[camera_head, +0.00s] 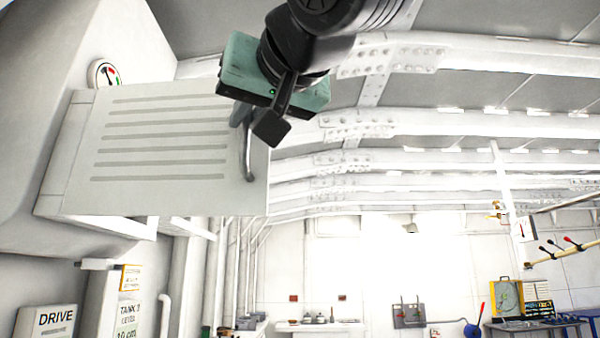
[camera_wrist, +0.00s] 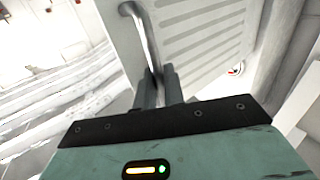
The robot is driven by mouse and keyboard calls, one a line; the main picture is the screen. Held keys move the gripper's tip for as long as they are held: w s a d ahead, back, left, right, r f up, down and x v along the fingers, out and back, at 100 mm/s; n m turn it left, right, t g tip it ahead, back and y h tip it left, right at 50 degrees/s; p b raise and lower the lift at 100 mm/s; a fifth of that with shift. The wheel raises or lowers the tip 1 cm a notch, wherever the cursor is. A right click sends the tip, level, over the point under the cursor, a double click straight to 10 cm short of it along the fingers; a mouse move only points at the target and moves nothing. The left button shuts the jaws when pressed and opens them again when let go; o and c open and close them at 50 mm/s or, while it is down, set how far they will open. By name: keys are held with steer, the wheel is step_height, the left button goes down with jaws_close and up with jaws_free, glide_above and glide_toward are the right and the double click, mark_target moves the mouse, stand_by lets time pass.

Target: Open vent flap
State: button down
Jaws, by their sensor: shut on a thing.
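The vent flap (camera_head: 160,150) is a pale panel with several long grey slots, at the upper left of the head view. It stands out from the wall at an angle, with a narrow strip along its left edge. A curved metal handle (camera_head: 248,165) is on its right edge. My gripper (camera_head: 243,115) reaches down from above and is shut on the handle's upper part. In the wrist view, the two fingers (camera_wrist: 160,82) close around the handle (camera_wrist: 142,32), beside the slotted flap (camera_wrist: 205,35). The exact contact is partly hidden by the gripper body.
A round gauge (camera_head: 104,74) sits on the wall just above the flap. A white frame edge (camera_head: 125,226) shows under it. Pipes (camera_head: 235,265) run below. Free air lies to the right of the flap, with benches (camera_head: 530,325) far off.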

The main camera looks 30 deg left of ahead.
steer(key=s+d+m+t+h+b, duration=0.1)
steer(key=s+m+t+b, duration=0.1)
steer(key=s, duration=0.4)
steer(key=shift+t+h+b, duration=0.4)
steer(key=shift+b, duration=0.35)
steer(key=shift+s+d, duration=0.1)
steer(key=shift+d, duration=0.05)
steer(key=c, duration=1.6)
jaws_free()
steer(key=shift+c, duration=0.2)
steer(key=shift+m, duration=0.3)
